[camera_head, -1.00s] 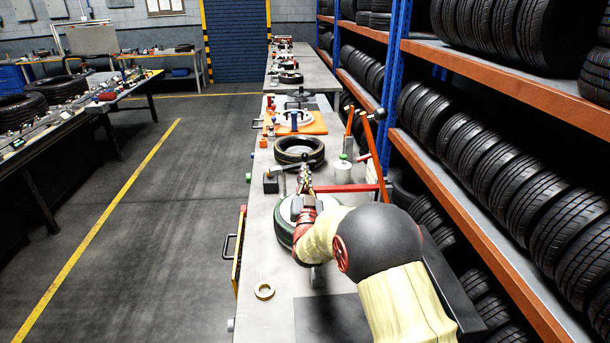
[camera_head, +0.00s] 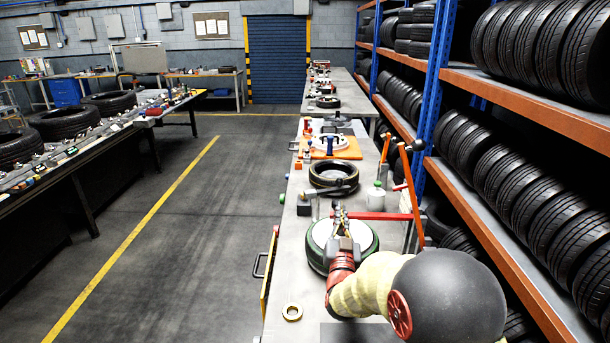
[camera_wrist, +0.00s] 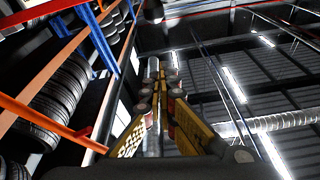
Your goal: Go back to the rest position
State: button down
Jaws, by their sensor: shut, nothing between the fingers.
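My gripper (camera_head: 341,213) is above the workbench, in front of the white wheel with a green-edged tyre (camera_head: 370,237) in the head view, and covers part of it. Its fingers are closed together and empty. In the wrist view, my gripper (camera_wrist: 163,75) points up toward the ceiling, with its yellow fingers meeting at the tips. My arm reaches in from the lower right of the head view.
A black tyre (camera_head: 333,176), a red bar (camera_head: 372,215) and a white canister (camera_head: 376,196) stand farther along the workbench (camera_head: 285,270). A brass ring (camera_head: 292,312) lies near its front. A tyre rack (camera_head: 480,220) lines the right side. The floor (camera_head: 190,260) at left is clear.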

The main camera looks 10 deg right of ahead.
jog(key=s+a+r+n+g+y, duration=0.2)
jog(key=s+g, duration=0.2)
jog(key=s, duration=0.3)
jog(key=s+a+r+n+g+y, duration=0.1)
jog(key=s+a+r+g+y, duration=0.2)
jog(key=s, duration=0.5)
jog(key=s+f+g, duration=0.3)
jog(key=s+g, duration=0.1)
jog(key=s, duration=1)
jog(key=s+f+n+g, duration=0.1)
jog(key=s+f+g, duration=0.2)
jog(key=s, duration=1.2)
jog(key=shift+s+d+f+n+g, duration=0.15)
jog(key=shift+d+f+n+g, duration=0.15)
jog(key=shift+g, duration=0.2)
